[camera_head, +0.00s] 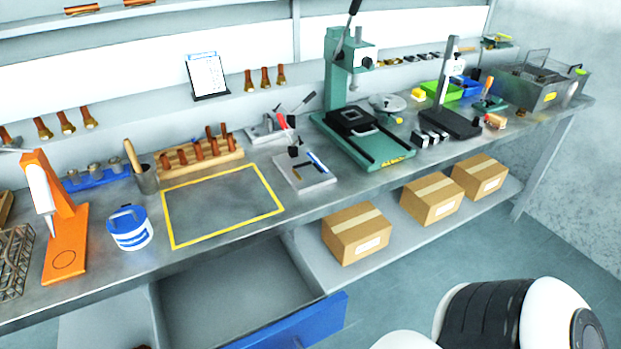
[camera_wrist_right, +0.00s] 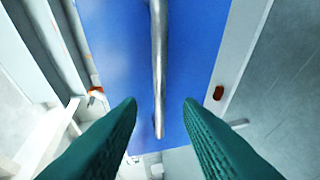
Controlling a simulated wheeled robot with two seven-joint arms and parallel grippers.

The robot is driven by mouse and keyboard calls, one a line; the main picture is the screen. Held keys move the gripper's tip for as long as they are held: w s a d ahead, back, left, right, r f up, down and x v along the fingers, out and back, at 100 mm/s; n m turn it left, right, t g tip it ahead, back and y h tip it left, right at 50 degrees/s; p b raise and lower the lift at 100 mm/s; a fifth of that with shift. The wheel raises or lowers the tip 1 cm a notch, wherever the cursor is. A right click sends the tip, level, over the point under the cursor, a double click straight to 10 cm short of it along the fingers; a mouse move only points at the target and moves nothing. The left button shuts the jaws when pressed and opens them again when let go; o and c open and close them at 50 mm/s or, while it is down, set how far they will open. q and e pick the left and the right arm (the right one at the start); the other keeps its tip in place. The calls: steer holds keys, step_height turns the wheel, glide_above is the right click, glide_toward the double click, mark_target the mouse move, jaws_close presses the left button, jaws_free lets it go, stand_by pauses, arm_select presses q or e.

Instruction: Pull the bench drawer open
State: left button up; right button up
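The bench drawer stands out from under the bench, its grey inside (camera_head: 225,285) showing empty in the head view. Its blue front (camera_head: 300,325) is partly cut off by the bottom edge. The blue front (camera_wrist_right: 115,50) fills the middle of the right wrist view, with a metal bar handle (camera_wrist_right: 157,60) running down it. My right gripper (camera_wrist_right: 160,103) is open, its two green fingers apart on either side of the handle's line. Neither finger visibly touches the bar; I cannot tell how deep it sits between them. My left gripper is out of view.
The bench top (camera_head: 120,272) above carries a blue-white tub (camera_head: 130,230), an orange stand (camera_head: 65,240) and a green press (camera_head: 338,85). Cardboard boxes (camera_head: 355,232) sit on the lower shelf right of the drawer. Floor (camera_head: 400,295) shows clear in front of that shelf.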

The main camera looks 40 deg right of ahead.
steer(key=v, duration=0.6)
steer(key=shift+b, duration=0.35)
steer(key=s+d+f+n+g, duration=0.15)
steer(key=f+n+g, duration=0.35)
steer(key=f, duration=0.8)
steer(key=s+f+n+g, duration=0.2)
steer(key=f+n, duration=0.4)
steer(key=f, duration=0.7)
steer(key=s+d+f+n+g+h, duration=0.1)
steer(key=s+d+f+n+g, duration=0.2)
steer(key=f, duration=0.4)
steer(key=s+d+f+n+g+h, duration=0.1)
steer(key=s+d+f+n+g, duration=0.2)
steer(key=s+f+n+g, duration=0.1)
step_height(320, 180, down, 4)
steer(key=shift+s+d+r+n+g, duration=0.2)
steer(key=shift+s+d+n+g, duration=0.15)
steer(key=shift+s+n, duration=0.6)
steer(key=shift+w+d, duration=0.15)
steer(key=shift+w, duration=0.05)
